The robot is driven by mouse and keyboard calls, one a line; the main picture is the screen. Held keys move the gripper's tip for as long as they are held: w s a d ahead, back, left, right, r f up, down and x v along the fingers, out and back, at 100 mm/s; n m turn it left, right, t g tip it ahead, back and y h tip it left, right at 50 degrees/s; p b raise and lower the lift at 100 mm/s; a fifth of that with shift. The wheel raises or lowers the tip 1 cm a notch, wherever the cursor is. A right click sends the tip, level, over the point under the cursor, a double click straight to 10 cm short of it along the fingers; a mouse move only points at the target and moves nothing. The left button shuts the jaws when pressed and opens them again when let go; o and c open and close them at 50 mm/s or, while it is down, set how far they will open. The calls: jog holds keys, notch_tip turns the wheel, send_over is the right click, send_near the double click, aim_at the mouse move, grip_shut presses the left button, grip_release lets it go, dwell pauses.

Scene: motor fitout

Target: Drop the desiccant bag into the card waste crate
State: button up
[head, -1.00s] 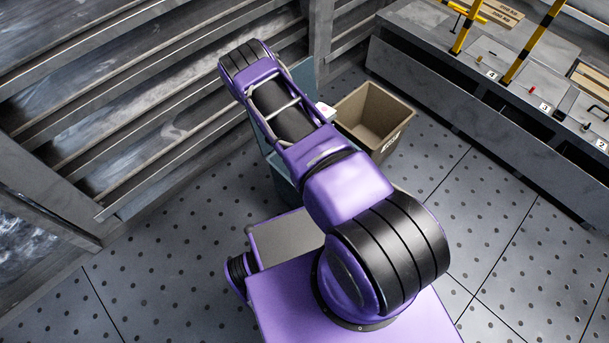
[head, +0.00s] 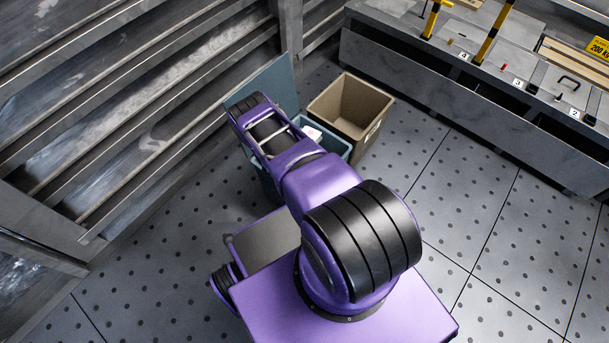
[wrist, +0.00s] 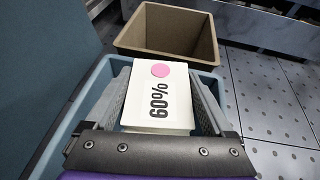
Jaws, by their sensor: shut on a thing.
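The desiccant bag (wrist: 158,108) is a white block-like packet marked "60%" with a pink dot. My gripper (wrist: 161,85) is shut on it, with one grey finger along each side in the wrist view. In the head view only a small white and pink part of the bag (head: 312,132) shows past my arm, which hides the fingers. The bag is over the opening of a blue-grey crate (wrist: 97,75), and its far end overlaps that crate's far rim in the picture. A brown crate (wrist: 203,47) stands just beyond, open and empty-looking; its label in the head view (head: 375,128) is too small to read.
A blue-grey upright panel (head: 272,88) stands left of the blue-grey crate, close to the slatted metal wall (head: 130,95). A long grey bench (head: 450,85) with yellow-black posts runs behind the crates. The perforated floor (head: 450,180) on the right is clear.

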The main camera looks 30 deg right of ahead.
notch_tip(320, 180, down, 2)
jog(key=shift+f+b, duration=0.1)
jog(key=shift+b, duration=0.45)
jog(key=o, duration=1.2)
jog(key=shift+o, duration=0.2)
jog(key=shift+a, duration=0.1)
jog(key=p+v, duration=0.3)
jog(key=v, duration=1.4)
jog(key=shift+a, duration=0.15)
